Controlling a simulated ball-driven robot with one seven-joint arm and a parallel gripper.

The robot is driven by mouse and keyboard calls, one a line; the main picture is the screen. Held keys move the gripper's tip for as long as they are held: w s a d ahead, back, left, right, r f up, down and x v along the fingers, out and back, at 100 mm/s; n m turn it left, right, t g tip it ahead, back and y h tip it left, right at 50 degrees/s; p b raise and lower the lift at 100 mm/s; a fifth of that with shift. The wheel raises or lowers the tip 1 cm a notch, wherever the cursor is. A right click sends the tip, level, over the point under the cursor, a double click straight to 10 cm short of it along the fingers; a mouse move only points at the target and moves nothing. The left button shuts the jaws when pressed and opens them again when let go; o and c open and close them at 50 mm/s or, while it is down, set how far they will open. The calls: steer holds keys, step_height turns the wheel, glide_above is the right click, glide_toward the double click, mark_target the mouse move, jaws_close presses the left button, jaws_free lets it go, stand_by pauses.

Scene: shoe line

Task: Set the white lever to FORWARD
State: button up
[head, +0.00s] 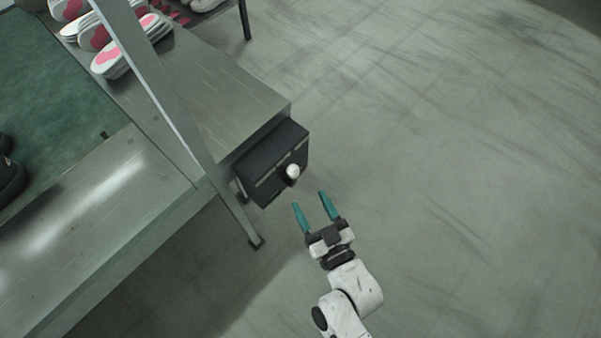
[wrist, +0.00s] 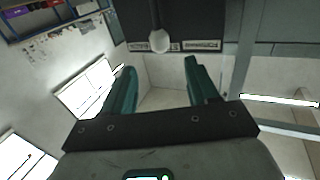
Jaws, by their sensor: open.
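The white lever (head: 292,171) is a round white knob on the front of a black box (head: 264,168) fixed to the end of the metal bench. My gripper (head: 314,199) has two teal fingers and is open and empty. It is below and right of the lever in the head view, apart from it. In the wrist view the fingers (wrist: 158,72) point toward the box, with the knob beyond the gap between them.
A slanted metal post (head: 160,90) runs down beside the box to the floor. The metal bench (head: 225,95) carries white and pink shoe soles (head: 112,62) at the far end. A green belt (head: 50,90) lies at left. The floor at right is clear.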

mark_target(296, 175)
steer(key=x, duration=0.9)
jaws_close()
stand_by(0.4)
